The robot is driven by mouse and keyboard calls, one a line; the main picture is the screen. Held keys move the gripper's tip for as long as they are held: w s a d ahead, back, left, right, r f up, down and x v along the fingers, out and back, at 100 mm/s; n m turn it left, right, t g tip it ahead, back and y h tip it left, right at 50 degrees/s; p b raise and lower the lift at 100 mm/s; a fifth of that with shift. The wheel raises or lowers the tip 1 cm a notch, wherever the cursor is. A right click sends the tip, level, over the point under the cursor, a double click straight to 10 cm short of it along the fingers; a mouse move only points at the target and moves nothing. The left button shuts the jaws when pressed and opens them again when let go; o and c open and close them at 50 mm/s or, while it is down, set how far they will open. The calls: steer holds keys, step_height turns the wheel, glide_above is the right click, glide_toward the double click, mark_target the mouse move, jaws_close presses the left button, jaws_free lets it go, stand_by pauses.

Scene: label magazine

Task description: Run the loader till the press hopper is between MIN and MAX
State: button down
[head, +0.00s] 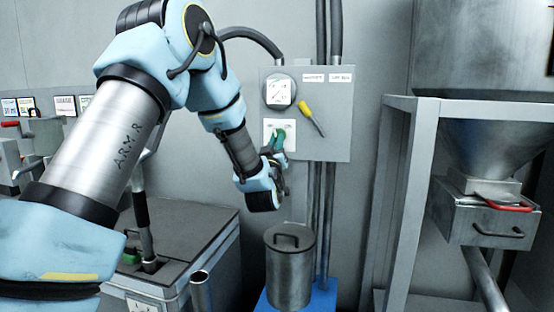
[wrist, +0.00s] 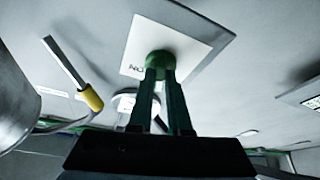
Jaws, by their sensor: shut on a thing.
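A grey control box (head: 330,115) hangs on the wall, with a white switch plate (head: 269,124) low on its left. My gripper (head: 278,141) is at this plate. In the wrist view my gripper (wrist: 161,100) has its fingers shut on a green switch knob (wrist: 158,61) in front of the plate (wrist: 178,45), which carries partly hidden lettering, seemingly "ON". The fingers hide much of the knob, so its exact setting is unclear. A steel hopper (head: 490,140) stands in a frame at right. I see no MIN or MAX marks, nor any fill level.
A lidded metal canister (head: 290,275) stands below my gripper. A drawer-like box with a red handle (head: 505,203) is under the hopper. A grey cabinet (head: 175,250) stands lower left.

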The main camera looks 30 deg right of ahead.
steer(key=m+g+h+b, duration=0.1)
steer(key=m+g+b, duration=0.1)
steer(key=m+b, duration=0.2)
steer(key=m+g+h+b, duration=0.2)
steer(key=m+b, duration=0.3)
steer(key=m, duration=0.3)
steer(key=m+g+h+b, duration=0.2)
steer(key=m+g+b, duration=0.1)
steer(key=m+b, duration=0.2)
steer(key=shift+w+a+m, duration=0.35)
steer(key=shift+a+m, duration=0.05)
steer(key=shift+m, duration=0.1)
steer(key=shift+r+b, duration=0.15)
steer(key=shift+b, duration=0.15)
steer(key=c, duration=0.9)
jaws_free()
steer(key=shift+o, duration=0.2)
